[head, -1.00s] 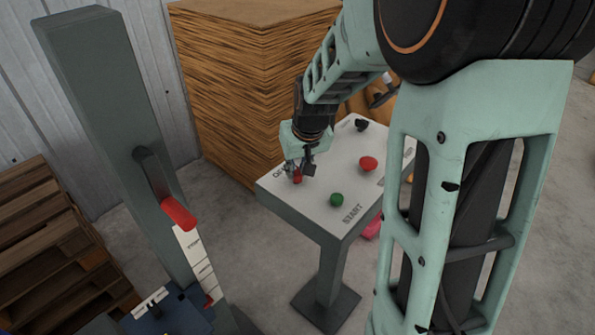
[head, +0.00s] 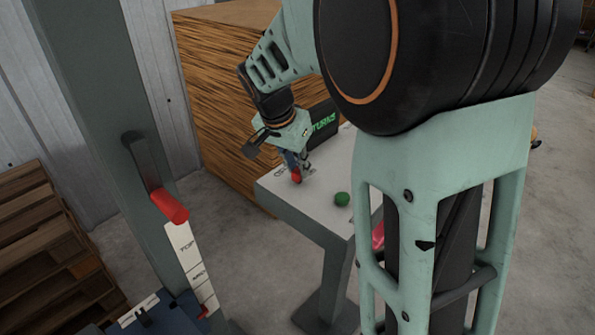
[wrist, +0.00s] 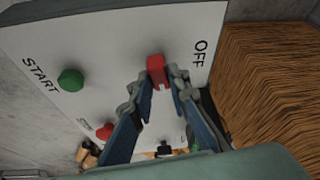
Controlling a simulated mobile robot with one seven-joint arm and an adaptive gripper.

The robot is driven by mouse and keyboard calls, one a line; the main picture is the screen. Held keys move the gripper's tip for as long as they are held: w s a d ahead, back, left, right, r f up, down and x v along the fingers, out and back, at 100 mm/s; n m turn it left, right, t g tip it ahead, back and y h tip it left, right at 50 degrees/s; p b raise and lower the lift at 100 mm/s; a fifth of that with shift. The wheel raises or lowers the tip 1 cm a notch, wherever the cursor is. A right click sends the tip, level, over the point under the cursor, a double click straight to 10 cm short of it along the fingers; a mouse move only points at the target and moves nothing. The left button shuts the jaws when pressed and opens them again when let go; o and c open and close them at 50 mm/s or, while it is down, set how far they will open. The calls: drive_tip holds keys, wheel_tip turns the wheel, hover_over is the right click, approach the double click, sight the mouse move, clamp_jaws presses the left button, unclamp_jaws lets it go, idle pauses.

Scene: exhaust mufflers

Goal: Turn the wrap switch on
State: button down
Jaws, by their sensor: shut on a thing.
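The red switch (head: 296,175) stands at the left corner of the white panel of a pedestal console (head: 275,186). In the wrist view the red switch (wrist: 157,70) sits beside the printed word OFF, between my fingertips. My gripper (head: 298,166) reaches down to it from above, and its blue-padded fingers are shut on the switch. In the wrist view my gripper (wrist: 160,84) covers the lower part of the switch. No wrap label is readable.
A green START button (wrist: 70,80) and a red button (wrist: 104,130) are on the same panel, with a black knob (wrist: 164,149) farther off. A post with a red-handled lever (head: 170,206) stands left. A wood-grained block (head: 220,90) stands behind the console, and pallets (head: 45,240) lie at left.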

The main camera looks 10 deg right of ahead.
drive_tip(key=shift+w+m+g+b, duration=0.1)
drive_tip(key=shift+m+g+b, duration=0.25)
drive_tip(key=shift+m, duration=0.65)
drive_tip(key=c, duration=1.8)
unclamp_jaws()
drive_tip(key=shift+h, duration=0.3)
drive_tip(key=shift+c, duration=0.2)
drive_tip(key=v, duration=1.2)
